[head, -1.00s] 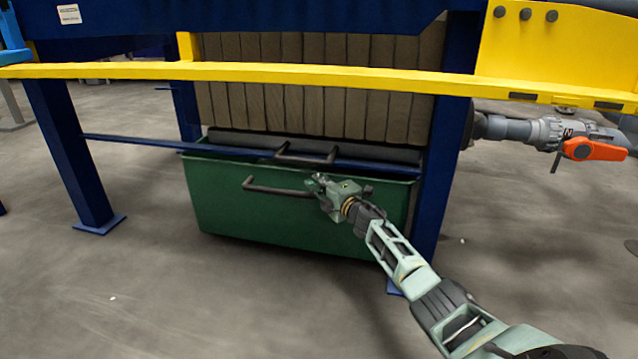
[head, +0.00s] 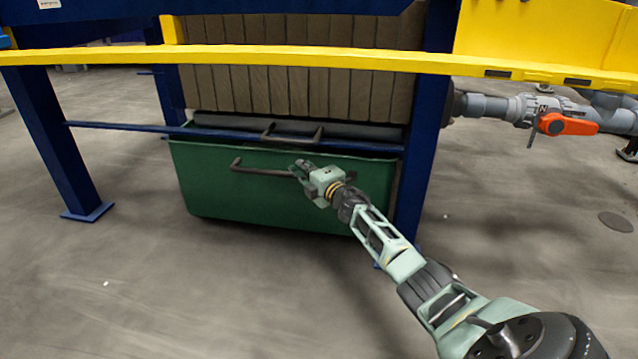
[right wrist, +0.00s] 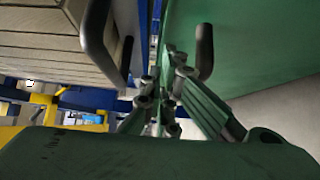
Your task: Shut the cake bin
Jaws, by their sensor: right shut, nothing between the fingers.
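The cake bin (head: 250,205) is a dark green box under the press, its front wall facing me. A dark bar handle (head: 262,170) is fixed on that wall; it also shows in the right wrist view (right wrist: 204,52), where the green wall (right wrist: 265,45) fills the upper right. My right gripper (head: 299,169) is shut and empty at the right end of this handle; its fingers (right wrist: 165,98) also show in the right wrist view. I cannot tell whether it touches the handle or wall. My left gripper is out of view.
A blue rail (head: 120,127) crosses at the bin's top, with a second dark handle (head: 292,134) by it. Blue legs (head: 62,140) stand either side. A yellow bar (head: 300,58) crosses above, before the brown plates (head: 300,95). The floor in front is clear.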

